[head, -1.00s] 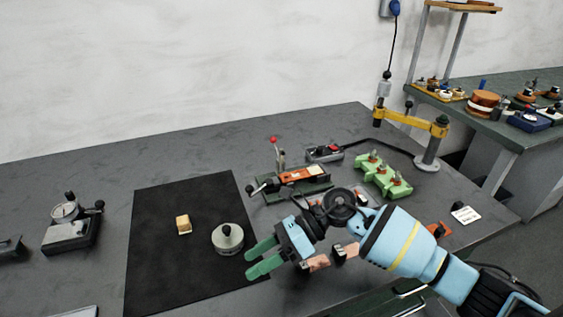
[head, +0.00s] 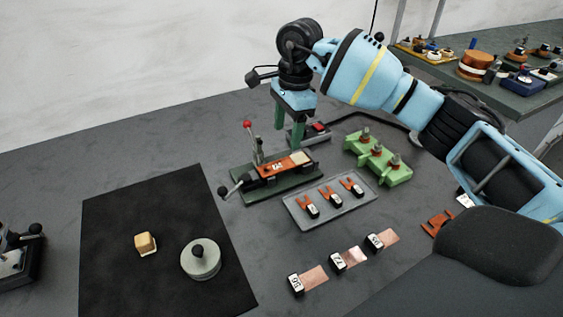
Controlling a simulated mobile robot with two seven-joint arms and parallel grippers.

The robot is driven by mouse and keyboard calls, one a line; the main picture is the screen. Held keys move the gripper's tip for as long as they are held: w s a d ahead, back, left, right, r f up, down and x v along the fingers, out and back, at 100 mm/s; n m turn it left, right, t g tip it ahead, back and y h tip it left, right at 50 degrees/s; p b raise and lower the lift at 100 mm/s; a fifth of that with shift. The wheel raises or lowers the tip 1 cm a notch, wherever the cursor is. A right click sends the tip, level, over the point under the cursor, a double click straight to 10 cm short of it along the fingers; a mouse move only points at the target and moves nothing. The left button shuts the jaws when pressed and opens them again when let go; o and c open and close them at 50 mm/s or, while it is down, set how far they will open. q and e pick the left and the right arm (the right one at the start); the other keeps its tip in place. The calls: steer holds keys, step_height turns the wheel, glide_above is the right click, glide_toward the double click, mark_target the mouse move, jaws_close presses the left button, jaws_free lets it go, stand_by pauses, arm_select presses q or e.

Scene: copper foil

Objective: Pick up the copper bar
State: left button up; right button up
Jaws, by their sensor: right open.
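My right gripper (head: 289,134) points down with its two green fingers apart and nothing between them. It is over the back side of a dark green clamp fixture (head: 248,186). An orange-copper bar (head: 272,167) with a pale label lies along the top of this fixture, just below the fingertips in the picture; I see no contact. I cannot tell for sure which piece is the named bar. My left gripper is not in view.
A grey tray (head: 297,213) holds three orange forked pieces. A green block with posts (head: 377,160) stands to the right. A black mat (head: 120,220) carries a small tan block (head: 146,243) and a round weight (head: 200,262).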

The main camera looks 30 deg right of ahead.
mark_target(284, 164)
step_height(284, 164, down, 2)
steer(key=shift+a+f, duration=0.1)
steer(key=shift+a, duration=0.05)
steer(key=f, duration=0.4)
steer(key=shift+s+a+p, duration=0.25)
steer(key=shift+s+p, duration=0.1)
steer(key=shift+p, duration=0.05)
steer(key=shift+a+f, duration=0.1)
steer(key=shift+f, duration=0.45)
steer(key=c, duration=1.2)
steer(key=shift+r, duration=0.1)
steer(key=shift+r, duration=0.55)
step_height(284, 164, up, 2)
steer(key=shift+w+r, duration=0.1)
steer(key=shift+r, duration=0.1)
steer(key=s+a, duration=0.3)
steer(key=s, duration=0.4)
steer(key=s+a+r+b, duration=0.1)
steer(key=s+a, duration=0.3)
steer(key=s, duration=0.3)
steer(key=shift+s+r, duration=0.2)
steer(key=shift+s, duration=0.05)
